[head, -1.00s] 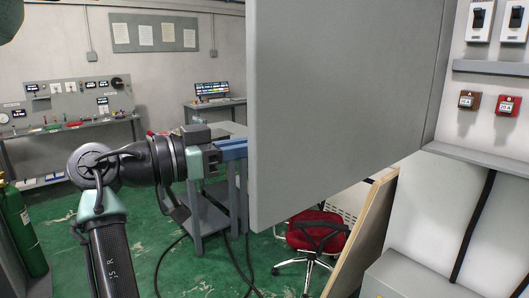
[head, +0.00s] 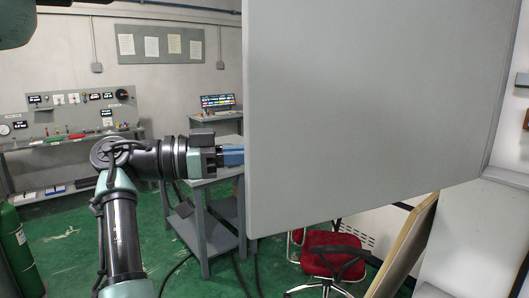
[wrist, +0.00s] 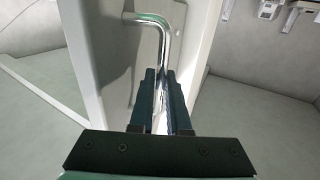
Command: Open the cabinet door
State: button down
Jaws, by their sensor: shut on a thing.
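The cabinet door (head: 370,110) is a large flat grey panel filling the upper right of the head view, standing swung out, with its free edge toward my arm. In the wrist view the door (wrist: 105,50) shows as a pale panel with a bent chrome handle (wrist: 163,40) on it. My gripper (wrist: 160,90) has its dark fingers shut around the straight part of the handle. In the head view my gripper (head: 232,156) reaches the door's left edge, and its fingertips and the handle are hidden behind the panel.
A grey cart (head: 205,215) stands behind my arm. A red chair (head: 330,258) and a leaning board (head: 405,245) are below the door. A green cylinder (head: 14,250) is at the far left. Green floor (head: 75,250) is open at lower left.

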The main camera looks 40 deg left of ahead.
jog(key=shift+d, duration=0.2)
jog(key=c, duration=1.3)
grip_release()
jog(key=shift+o, duration=0.7)
jog(key=shift+w+d, duration=0.1)
jog(key=shift+w, duration=0.1)
jog(key=b+v, duration=0.4)
jog(key=v, duration=0.9)
jog(key=shift+b, duration=0.3)
